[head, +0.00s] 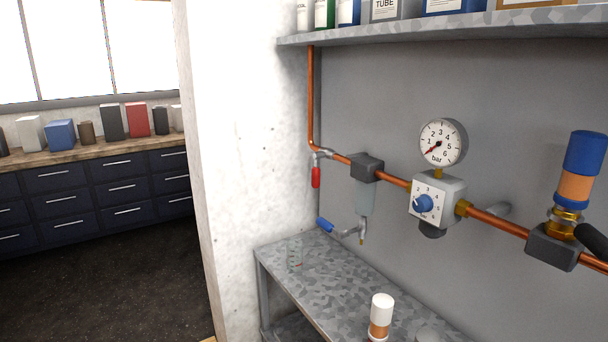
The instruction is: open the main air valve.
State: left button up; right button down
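A small valve with a red lever (316,177) sits on the copper pipe (311,100), just past the bend at the left end of the wall panel. Its lever hangs straight down, crosswise to the pipe run beside it. A second valve with a blue lever (326,225) is below the filter bowl (365,198); that lever points left and slightly up. The pressure gauge (441,142) has its red needle at the low end of the scale. Neither of my grippers is identifiable in the head view.
A regulator with a blue knob (423,204) is right of the filter. A blue and orange cylinder (577,172) and a dark rounded part, cut off, are at the right. A metal bench (315,275) below holds a white-capped bottle (381,317). A shelf (440,32) overhangs; a white wall (245,150) stands left.

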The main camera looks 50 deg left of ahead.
aim_at(315, 170)
jog(key=u, duration=1.7)
